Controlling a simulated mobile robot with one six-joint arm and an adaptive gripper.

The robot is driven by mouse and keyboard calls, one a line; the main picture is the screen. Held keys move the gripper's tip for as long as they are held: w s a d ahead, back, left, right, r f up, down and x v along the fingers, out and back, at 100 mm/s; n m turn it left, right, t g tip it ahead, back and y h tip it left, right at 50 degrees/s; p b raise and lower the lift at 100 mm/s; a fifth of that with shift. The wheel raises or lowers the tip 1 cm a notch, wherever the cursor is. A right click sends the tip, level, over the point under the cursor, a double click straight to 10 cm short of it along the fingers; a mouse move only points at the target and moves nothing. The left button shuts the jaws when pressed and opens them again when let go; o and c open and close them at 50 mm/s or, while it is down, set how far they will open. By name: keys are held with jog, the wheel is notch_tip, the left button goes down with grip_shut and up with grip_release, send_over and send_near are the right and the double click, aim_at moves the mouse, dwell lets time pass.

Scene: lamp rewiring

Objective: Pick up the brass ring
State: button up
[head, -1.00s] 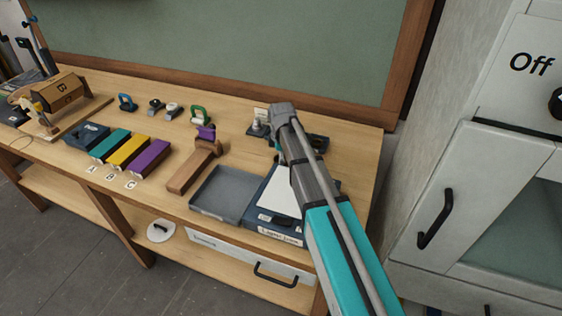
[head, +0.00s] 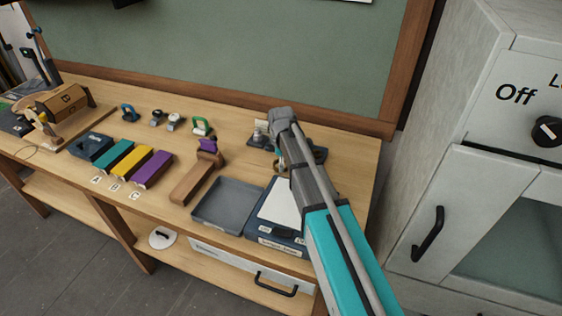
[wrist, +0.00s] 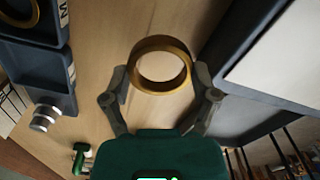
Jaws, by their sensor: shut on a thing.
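The brass ring (wrist: 162,88) is in the wrist view, centred between the two fingers of my gripper (wrist: 162,74). The fingers are closed on its left and right sides. The ring looks held above the wooden bench top, though the exact gap is hard to judge. In the head view my arm covers most of the gripper, and I cannot make out the held ring there.
Part of another brass-coloured ring (wrist: 36,14) shows in a dark tray (wrist: 66,62) in the wrist view. In the head view, a grey open tray (head: 200,212) and a dark blue box with a white top (head: 262,228) stand at the bench front. A purple-topped wooden stand (head: 196,180) is left of them.

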jog(key=s+r+p, duration=0.8)
jog(key=s+r, duration=0.1)
jog(key=s, duration=0.4)
jog(key=shift+s+d, duration=0.15)
jog(key=shift+s, duration=0.1)
dwell(0.4)
